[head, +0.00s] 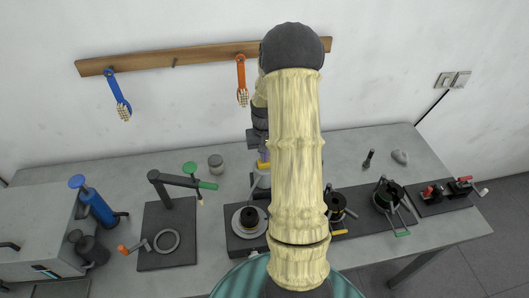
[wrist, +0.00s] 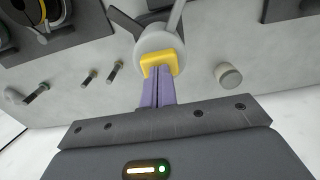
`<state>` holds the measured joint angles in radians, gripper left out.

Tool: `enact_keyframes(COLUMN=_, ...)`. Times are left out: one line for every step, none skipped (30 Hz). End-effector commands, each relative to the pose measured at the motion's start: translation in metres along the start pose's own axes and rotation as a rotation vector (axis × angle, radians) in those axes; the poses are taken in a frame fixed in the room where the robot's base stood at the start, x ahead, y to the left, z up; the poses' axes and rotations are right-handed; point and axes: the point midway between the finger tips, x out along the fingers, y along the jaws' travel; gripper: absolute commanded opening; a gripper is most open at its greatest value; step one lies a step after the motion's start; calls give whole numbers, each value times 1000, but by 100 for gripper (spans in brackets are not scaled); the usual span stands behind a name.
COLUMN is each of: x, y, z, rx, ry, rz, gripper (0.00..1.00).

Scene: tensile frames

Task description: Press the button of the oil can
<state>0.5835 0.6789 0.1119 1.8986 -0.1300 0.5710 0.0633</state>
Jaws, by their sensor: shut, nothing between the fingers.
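In the wrist view the oil can (wrist: 150,39) is a light grey round body with a thin spout. A yellow button (wrist: 161,57) sits on its near side. My gripper (wrist: 158,70) has two purple fingers, shut together and empty, with their tips at the yellow button. The tips overlap the button in the picture; I cannot tell whether they press it. My fingers are hidden there.
A grey jar (head: 216,164) stands left of the oil can. A dark stand with a green-handled arm (head: 186,181) and a blue pump (head: 97,208) are further left. Black burners (head: 386,195) and red-handled valves (head: 464,186) are on the right.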

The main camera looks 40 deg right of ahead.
Motion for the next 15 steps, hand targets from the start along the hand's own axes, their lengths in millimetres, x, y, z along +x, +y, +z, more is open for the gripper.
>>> enact_keyframes(x=0, y=0, z=0, rx=0, ry=0, rz=0, gripper=0)
enact_keyframes(x=0, y=0, z=0, rx=0, ry=0, rz=0, gripper=0)
enact_keyframes(x=0, y=0, z=0, rx=0, ry=0, rz=0, gripper=0)
enact_keyframes(x=0, y=0, z=0, rx=0, ry=0, rz=0, gripper=0)
enact_keyframes(x=0, y=0, z=0, rx=0, ry=0, rz=0, gripper=0)
enact_keyframes(x=0, y=0, z=0, rx=0, ry=0, rz=0, gripper=0)
enact_keyframes(x=1, y=0, z=0, rx=0, ry=0, rz=0, gripper=0)
enact_keyframes(x=2, y=0, z=0, rx=0, ry=0, rz=0, gripper=0)
enact_keyframes(x=4, y=0, z=0, rx=0, ry=0, rz=0, gripper=0)
enact_keyframes(x=7, y=0, z=0, rx=0, ry=0, rz=0, gripper=0)
enact_keyframes(x=10, y=0, z=0, rx=0, ry=-1, rz=0, gripper=0)
enact_keyframes(x=14, y=0, z=0, rx=0, ry=-1, rz=0, gripper=0)
enact_keyframes(x=17, y=0, z=0, rx=0, ry=-1, rz=0, gripper=0)
enact_keyframes(x=19, y=0, z=0, rx=0, ry=-1, rz=0, gripper=0)
enact_keyframes(x=22, y=0, z=0, rx=0, ry=0, rz=0, gripper=0)
